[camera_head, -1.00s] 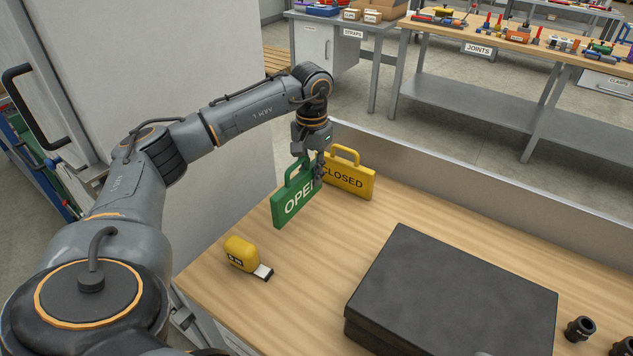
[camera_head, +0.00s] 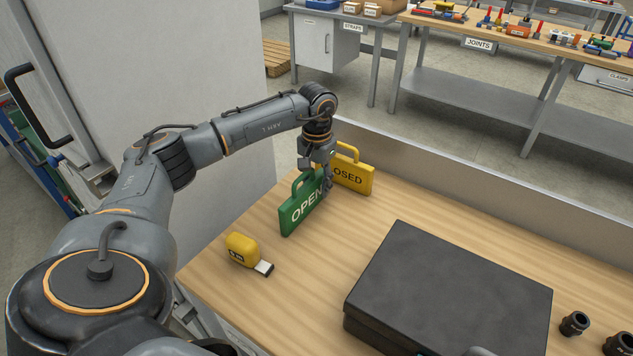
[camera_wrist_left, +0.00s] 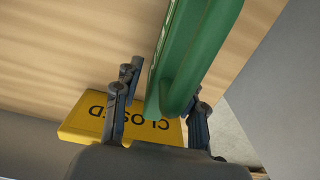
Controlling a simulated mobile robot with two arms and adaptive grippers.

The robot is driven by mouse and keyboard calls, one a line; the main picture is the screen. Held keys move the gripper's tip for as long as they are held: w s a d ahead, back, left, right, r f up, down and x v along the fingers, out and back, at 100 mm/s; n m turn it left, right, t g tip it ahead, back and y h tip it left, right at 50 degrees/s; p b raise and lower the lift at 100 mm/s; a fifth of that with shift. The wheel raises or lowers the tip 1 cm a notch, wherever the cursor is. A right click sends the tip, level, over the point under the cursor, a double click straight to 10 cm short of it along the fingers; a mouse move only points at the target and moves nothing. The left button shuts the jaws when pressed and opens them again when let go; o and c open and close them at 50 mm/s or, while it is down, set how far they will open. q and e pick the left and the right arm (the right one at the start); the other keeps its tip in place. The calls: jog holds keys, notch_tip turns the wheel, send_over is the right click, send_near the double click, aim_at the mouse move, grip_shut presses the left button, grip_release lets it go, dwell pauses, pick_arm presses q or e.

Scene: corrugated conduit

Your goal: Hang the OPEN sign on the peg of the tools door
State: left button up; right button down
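The green OPEN sign (camera_head: 305,207) stands upright on its long edge near the table's left edge, its handle on top. My left gripper (camera_head: 326,184) is low at the sign's right end. In the left wrist view, the gripper's fingers (camera_wrist_left: 163,90) are spread on either side of the green sign (camera_wrist_left: 172,85). A gap shows between the left finger and the sign; the right finger is close to it, and contact is unclear. The yellow CLOSED sign (camera_head: 354,177) stands just behind, partly covered by the gripper. My right gripper, the tools door's peg are not identifiable in view.
A yellow tape measure (camera_head: 243,248) lies in front of the OPEN sign. A large black case (camera_head: 450,285) covers the table's right part, with black fittings (camera_head: 574,324) beside it. A low grey wall (camera_head: 480,190) runs along the back. A grey door panel (camera_head: 180,70) rises at left.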

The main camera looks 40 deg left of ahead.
pick_arm(q)
jog(key=shift+r, duration=0.45)
notch_tip(320, 180, up, 12)
jog(key=shift+f+b, duration=0.25)
jog(key=shift+b, duration=0.6)
